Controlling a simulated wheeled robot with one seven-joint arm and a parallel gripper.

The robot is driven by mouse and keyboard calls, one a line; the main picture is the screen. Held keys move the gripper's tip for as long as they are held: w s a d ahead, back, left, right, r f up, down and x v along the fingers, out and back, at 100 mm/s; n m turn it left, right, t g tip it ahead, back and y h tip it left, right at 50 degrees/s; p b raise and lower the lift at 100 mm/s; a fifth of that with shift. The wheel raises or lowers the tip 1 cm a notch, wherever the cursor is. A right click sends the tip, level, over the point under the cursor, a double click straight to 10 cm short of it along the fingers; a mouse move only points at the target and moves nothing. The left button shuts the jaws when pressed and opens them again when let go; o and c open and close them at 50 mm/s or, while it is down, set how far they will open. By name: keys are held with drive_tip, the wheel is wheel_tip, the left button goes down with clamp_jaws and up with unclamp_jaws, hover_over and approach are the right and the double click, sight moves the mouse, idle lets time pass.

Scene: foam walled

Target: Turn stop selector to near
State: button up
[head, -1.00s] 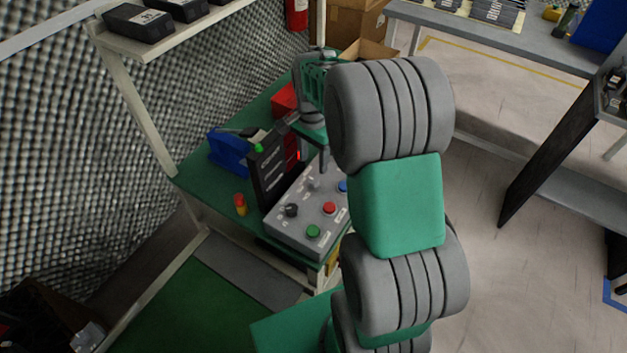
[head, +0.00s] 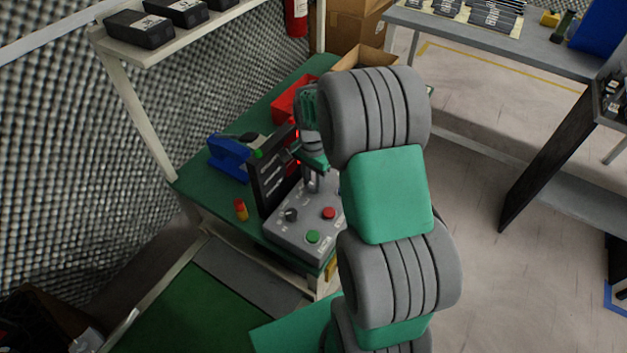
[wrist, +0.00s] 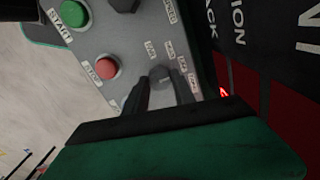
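The grey control box (head: 283,236) stands on the green bench. In the wrist view, a grey round selector knob (wrist: 160,73) sits on the panel beside a row of small printed labels, too small to read surely. My gripper (head: 313,186) points down over the rear of the panel. In the wrist view my gripper (wrist: 161,88) is open, its two dark fingers on either side of the grey knob; I cannot tell whether they touch it. In the head view the gripper mostly hides this knob. A black knob (head: 291,214) is nearer the panel's front left.
The panel also has a green start button (head: 313,237) and a red stop button (head: 328,213). A dark upright board (head: 272,180) stands close along the box's left side. A blue device (head: 230,156), a red bin (head: 291,101) and a small red-yellow item (head: 240,209) are on the bench.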

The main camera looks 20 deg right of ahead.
clamp_jaws()
drive_tip(key=shift+n, duration=0.3)
drive_tip(key=n+p, duration=0.1)
drive_tip(key=n, duration=0.3)
drive_tip(key=shift+n, duration=2)
drive_tip(key=o, duration=0.5)
unclamp_jaws()
